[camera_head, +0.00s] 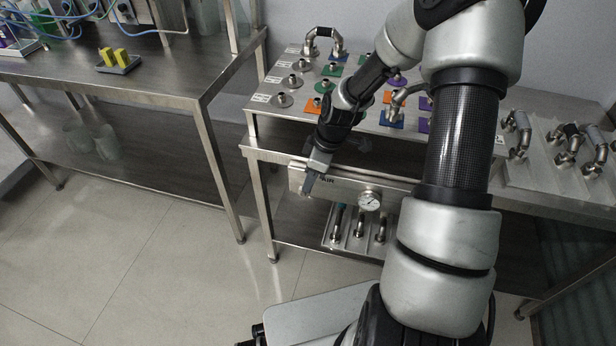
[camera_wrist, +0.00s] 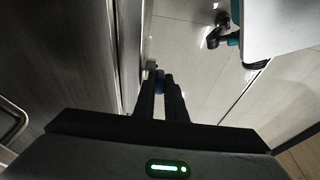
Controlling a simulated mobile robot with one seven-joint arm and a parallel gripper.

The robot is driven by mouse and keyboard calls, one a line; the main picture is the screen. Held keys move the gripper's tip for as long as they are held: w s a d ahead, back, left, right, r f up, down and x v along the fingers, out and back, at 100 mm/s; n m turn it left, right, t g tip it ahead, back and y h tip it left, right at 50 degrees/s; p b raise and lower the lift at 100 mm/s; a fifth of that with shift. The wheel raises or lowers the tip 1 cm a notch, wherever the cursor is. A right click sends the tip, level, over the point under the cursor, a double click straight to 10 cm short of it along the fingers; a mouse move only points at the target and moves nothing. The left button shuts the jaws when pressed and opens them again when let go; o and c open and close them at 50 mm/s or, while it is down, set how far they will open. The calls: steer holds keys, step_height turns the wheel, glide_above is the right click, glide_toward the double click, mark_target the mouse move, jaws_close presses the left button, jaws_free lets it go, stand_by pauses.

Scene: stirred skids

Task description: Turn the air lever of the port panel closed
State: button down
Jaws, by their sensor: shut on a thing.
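The port panel (camera_head: 341,188) is a metal box front under the front edge of the right bench, with a round gauge (camera_head: 369,201) on it. My gripper (camera_head: 308,184) reaches down to the left end of the panel.
Pipe fittings and coloured pads cover the bench top (camera_head: 262,122) above the panel. Several pipe pieces lie on a tray (camera_head: 346,243) on the lower shelf. Another bench (camera_head: 150,85) stands at the left. The floor (camera_head: 150,260) between and before them is clear.

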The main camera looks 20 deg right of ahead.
steer(key=c, duration=2.1)
jaws_free()
steer(key=p+v, duration=0.4)
steer(key=v, duration=1.3)
steer(key=shift+d+r+p, duration=0.1)
steer(key=shift+r+p, duration=0.1)
steer(key=shift+p, duration=0.15)
